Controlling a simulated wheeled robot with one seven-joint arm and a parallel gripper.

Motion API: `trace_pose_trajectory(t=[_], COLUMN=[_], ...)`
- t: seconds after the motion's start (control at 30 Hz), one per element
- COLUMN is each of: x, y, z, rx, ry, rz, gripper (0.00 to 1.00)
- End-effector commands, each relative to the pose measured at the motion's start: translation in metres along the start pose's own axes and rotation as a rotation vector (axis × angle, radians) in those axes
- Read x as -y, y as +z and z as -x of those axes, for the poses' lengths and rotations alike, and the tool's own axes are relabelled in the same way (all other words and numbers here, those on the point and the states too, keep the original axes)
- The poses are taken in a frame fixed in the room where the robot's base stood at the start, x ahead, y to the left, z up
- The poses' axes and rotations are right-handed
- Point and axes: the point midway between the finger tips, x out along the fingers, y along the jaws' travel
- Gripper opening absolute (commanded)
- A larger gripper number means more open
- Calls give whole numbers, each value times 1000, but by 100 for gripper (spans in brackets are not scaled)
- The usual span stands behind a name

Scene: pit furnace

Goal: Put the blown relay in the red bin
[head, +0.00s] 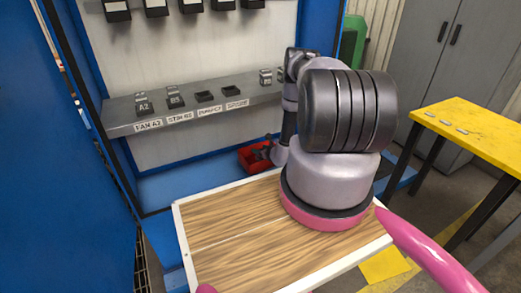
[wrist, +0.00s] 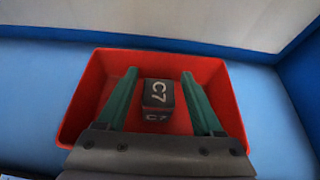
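The red bin (wrist: 88,88) sits on the blue cabinet floor; in the head view the red bin (head: 250,160) is below the grey shelf, partly hidden by my arm. A dark relay marked C7 (wrist: 158,92) is inside the bin in the wrist view. My gripper (wrist: 160,73) reaches into the bin with its two green fingers apart, one on each side of the relay. Gaps show between the relay and both fingers. Whether the relay rests flat on the bin floor is hard to tell. The relay is hidden in the head view.
The grey shelf (head: 190,118) above the bin carries labelled sockets, with relays (head: 145,104) at left, two empty-looking sockets (head: 205,96) and small parts (head: 266,77) at right. A yellow table (head: 462,128) stands at right. My wooden deck is clear.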

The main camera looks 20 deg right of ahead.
Motion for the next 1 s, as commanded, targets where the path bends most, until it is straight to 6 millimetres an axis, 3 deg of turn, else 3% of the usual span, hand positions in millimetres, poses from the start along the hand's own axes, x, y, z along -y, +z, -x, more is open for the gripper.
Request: trace_pose_trajectory(t=[0.33,0.47,1.0], x=[0,0,0], y=[1,12,11], z=[0,5,111], rx=[0,1,-2], ry=[0,0,-1], rz=[0,0,-2], gripper=[79,79,79])
